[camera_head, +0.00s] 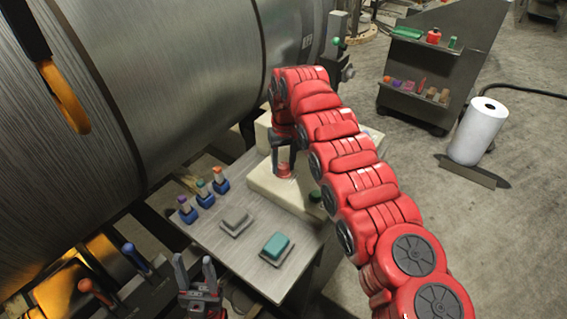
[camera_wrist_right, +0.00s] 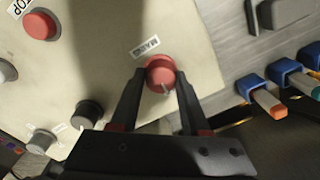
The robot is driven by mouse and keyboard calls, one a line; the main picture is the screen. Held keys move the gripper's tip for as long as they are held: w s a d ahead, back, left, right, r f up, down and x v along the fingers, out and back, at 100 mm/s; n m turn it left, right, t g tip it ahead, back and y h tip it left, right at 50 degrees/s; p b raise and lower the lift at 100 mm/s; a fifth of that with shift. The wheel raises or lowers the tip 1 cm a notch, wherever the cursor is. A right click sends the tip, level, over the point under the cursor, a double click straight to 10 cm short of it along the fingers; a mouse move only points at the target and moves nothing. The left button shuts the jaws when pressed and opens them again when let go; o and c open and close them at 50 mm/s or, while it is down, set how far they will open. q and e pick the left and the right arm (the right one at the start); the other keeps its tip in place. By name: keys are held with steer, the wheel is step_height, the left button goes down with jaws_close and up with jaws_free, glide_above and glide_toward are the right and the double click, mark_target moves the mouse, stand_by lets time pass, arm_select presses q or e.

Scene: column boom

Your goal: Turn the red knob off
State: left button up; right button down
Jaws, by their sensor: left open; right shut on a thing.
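The red knob (camera_wrist_right: 160,70) is round with a pale pointer line and sits on a cream panel (camera_wrist_right: 185,30) beside a small printed label. My right gripper (camera_wrist_right: 161,82) has one black finger on each side of the knob and is shut on it. In the head view the knob (camera_head: 285,170) shows just below my right gripper (camera_head: 283,158), partly covered by it. My left gripper (camera_head: 196,268) is open and empty, at the bottom near the front edge of the grey desk (camera_head: 205,232).
Another red button (camera_wrist_right: 40,24) marked STOP and a black knob (camera_wrist_right: 88,114) share the panel. Coloured toggle levers (camera_head: 204,195), a grey button (camera_head: 235,220) and a teal button (camera_head: 277,247) are on the desk. A large metal cylinder (camera_head: 180,80) stands behind.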

mark_target(286, 164)
steer(key=shift+n, duration=0.3)
steer(key=shift+c, duration=1.9)
jaws_free()
step_height(286, 164, up, 3)
steer(key=shift+f, duration=0.1)
step_height(286, 164, up, 15)
steer(key=p, duration=1.4)
steer(key=shift+d+f+p, duration=0.2)
steer(key=shift+d+p, duration=0.1)
steer(key=shift+p, duration=0.1)
steer(key=shift+w, duration=0.1)
